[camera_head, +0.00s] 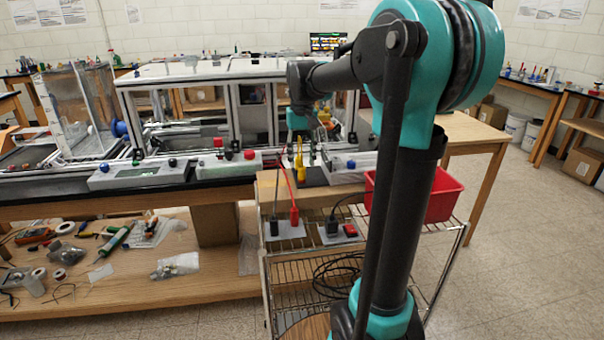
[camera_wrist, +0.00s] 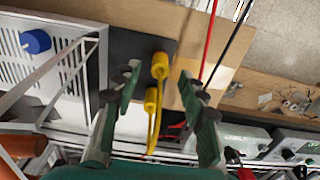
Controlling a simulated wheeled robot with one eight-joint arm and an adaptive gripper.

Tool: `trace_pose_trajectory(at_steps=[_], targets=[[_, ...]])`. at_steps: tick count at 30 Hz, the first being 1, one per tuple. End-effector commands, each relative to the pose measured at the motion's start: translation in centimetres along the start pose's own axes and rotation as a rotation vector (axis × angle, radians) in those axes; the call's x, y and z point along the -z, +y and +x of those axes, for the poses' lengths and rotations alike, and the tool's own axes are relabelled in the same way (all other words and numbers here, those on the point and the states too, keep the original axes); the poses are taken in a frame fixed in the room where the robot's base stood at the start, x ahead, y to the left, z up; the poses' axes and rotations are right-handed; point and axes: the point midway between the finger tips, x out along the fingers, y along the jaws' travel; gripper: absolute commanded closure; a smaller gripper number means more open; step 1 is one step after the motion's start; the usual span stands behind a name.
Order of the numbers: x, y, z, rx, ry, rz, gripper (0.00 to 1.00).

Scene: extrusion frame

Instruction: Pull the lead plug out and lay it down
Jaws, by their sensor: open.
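In the wrist view a yellow lead (camera_wrist: 152,122) has two yellow plugs, an upper one (camera_wrist: 160,66) and a lower one (camera_wrist: 151,96). They stand against a dark panel (camera_wrist: 135,50), and their seating is hidden. My gripper (camera_wrist: 158,77) is open, with one finger on each side of the upper plug and a visible gap to both. The yellow lead (camera_head: 299,163) also shows in the head view below my gripper, whose fingers are too small to make out there. A red lead (camera_wrist: 210,42) and a black lead (camera_wrist: 232,50) run right of the fingers.
A white vented box with a blue knob (camera_wrist: 36,41) stands left of the fingers. In the head view a red plug (camera_head: 294,216) and a black plug (camera_head: 274,227) stand on a small grey plate. A red bin (camera_head: 445,195) sits on the wire cart behind my arm.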

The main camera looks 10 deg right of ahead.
Motion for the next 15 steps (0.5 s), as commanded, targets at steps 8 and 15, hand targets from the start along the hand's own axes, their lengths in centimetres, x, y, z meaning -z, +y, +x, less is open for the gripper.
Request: trace_pose_trajectory(at_steps=[8,15], targets=[[0.0,0.0,3.1,0.0,0.0,0.0,0.58],[0.0,0.0,4.1,0.0,0.0,0.0,0.58]])
